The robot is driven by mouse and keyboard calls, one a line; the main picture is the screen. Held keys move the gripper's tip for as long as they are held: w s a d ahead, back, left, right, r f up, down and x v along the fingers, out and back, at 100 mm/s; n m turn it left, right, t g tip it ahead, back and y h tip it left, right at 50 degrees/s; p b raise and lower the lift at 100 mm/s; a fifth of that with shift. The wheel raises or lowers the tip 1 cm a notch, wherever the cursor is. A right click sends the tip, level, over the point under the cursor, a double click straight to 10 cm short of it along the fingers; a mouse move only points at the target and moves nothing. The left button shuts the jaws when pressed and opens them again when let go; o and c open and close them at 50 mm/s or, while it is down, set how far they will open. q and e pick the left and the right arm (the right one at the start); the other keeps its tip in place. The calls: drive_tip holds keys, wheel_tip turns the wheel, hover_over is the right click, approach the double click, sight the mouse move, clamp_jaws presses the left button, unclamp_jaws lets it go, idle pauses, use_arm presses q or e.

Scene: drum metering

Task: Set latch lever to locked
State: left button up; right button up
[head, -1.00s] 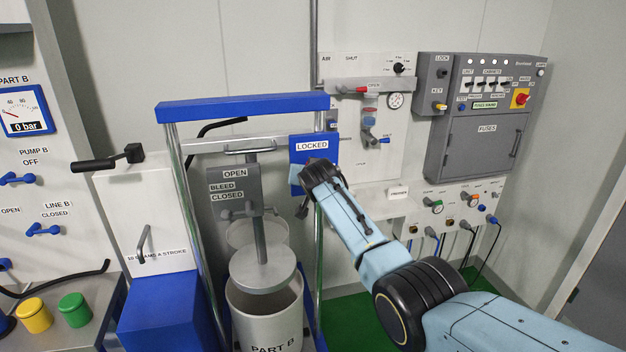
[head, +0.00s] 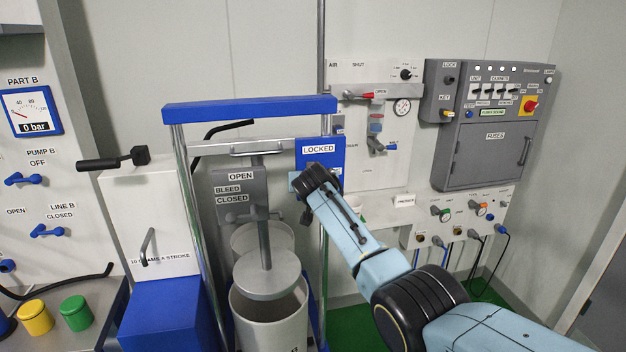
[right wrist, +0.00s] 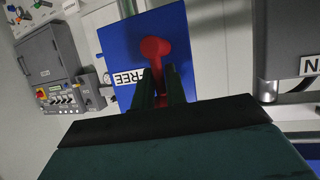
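The blue latch plate (head: 333,157) is on the right post of the blue-topped drum frame, with a LOCKED label at its top. In the right wrist view the plate (right wrist: 117,48) shows a FREE label beside the red latch lever (right wrist: 152,48). My right gripper (right wrist: 160,78) has its two dark fingers close on either side of the lever's narrow red part, which fills the gap between them. In the head view my right wrist (head: 312,180) covers the lower plate and hides the lever. My left gripper is not in view.
The drum (head: 272,318) with its round follower plate (head: 268,276) stands inside the frame. A grey OPEN/BLEED/CLOSED panel (head: 238,184) is left of the latch plate. A grey fuse cabinet (head: 487,150) and cabled sockets are on the right wall.

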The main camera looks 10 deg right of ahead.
drive_tip(key=o, duration=0.3)
drive_tip(key=shift+s+a+r, duration=0.15)
drive_tip(key=shift+s+r, duration=0.1)
drive_tip(key=shift+s, duration=0.25)
drive_tip(key=v, duration=1.2)
drive_tip(key=shift+s+r, duration=0.1)
